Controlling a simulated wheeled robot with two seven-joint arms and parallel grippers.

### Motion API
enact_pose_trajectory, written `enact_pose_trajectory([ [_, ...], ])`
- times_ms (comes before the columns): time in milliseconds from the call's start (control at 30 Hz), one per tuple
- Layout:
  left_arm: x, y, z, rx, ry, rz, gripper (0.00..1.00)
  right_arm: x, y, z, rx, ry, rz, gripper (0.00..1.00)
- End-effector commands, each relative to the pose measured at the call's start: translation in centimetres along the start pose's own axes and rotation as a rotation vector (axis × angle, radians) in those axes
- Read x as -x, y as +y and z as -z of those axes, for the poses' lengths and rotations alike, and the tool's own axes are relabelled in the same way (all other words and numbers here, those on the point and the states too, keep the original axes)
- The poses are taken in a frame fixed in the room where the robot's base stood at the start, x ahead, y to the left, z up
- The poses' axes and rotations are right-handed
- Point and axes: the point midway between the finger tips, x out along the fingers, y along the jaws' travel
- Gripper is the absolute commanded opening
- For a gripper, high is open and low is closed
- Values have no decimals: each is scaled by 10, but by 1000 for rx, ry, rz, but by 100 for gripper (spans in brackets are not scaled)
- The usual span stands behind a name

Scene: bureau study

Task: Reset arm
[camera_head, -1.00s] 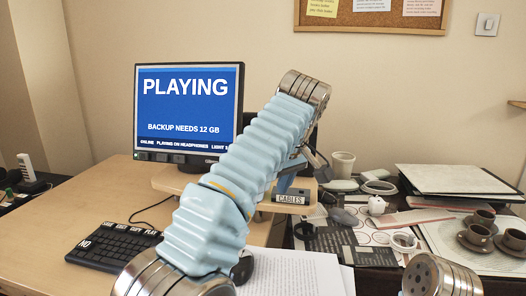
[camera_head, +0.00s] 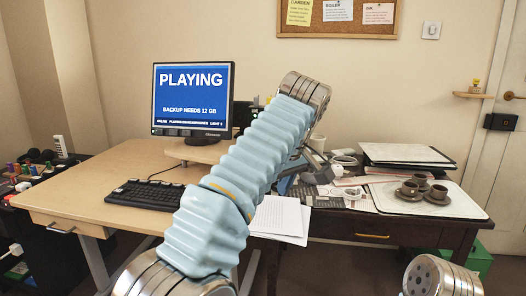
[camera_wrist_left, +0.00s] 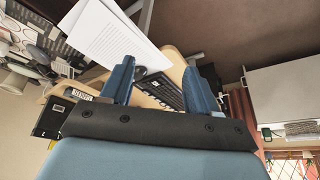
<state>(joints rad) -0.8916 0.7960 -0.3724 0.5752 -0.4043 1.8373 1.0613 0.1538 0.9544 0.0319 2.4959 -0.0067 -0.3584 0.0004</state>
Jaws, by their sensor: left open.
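My left arm (camera_head: 240,165), in pale blue ribbed sleeving with metal joints, rises from the bottom of the head view to a bent joint. Beyond it my left gripper (camera_head: 312,163) hangs partly hidden behind the arm. In the left wrist view the left gripper (camera_wrist_left: 160,82) shows two blue fingers spread apart, with nothing held between them. The keyboard and desk show beyond the fingers, at a distance. My right gripper is in neither view; only a metal joint of mine shows at the lower right.
The light wooden desk (camera_head: 135,167) bears a monitor (camera_head: 192,100) and a keyboard (camera_head: 145,194). Papers (camera_head: 281,218) lie at its right. The dark desk (camera_head: 395,228) holds a tray (camera_head: 455,207) with brown cups. A green box (camera_head: 480,262) stands on the floor at right.

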Motion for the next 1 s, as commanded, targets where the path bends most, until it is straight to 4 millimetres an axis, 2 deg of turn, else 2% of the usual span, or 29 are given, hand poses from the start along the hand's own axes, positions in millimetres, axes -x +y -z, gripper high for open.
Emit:
enact_pose_trajectory([
  [33,0,0,0,0,0,0,60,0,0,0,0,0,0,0],
  [367,-51,14,8,-74,-30,1,60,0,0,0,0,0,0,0],
  [567,-103,23,11,-143,-64,-3,60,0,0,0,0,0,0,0],
  [667,-140,27,11,-190,-91,-11,60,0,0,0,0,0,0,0],
  [767,-186,28,7,-242,-128,-24,60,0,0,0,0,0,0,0],
  [867,-246,23,-3,-303,-180,-48,60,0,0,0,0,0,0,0],
  [1000,-346,2,-36,-388,-276,-113,60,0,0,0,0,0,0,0],
])
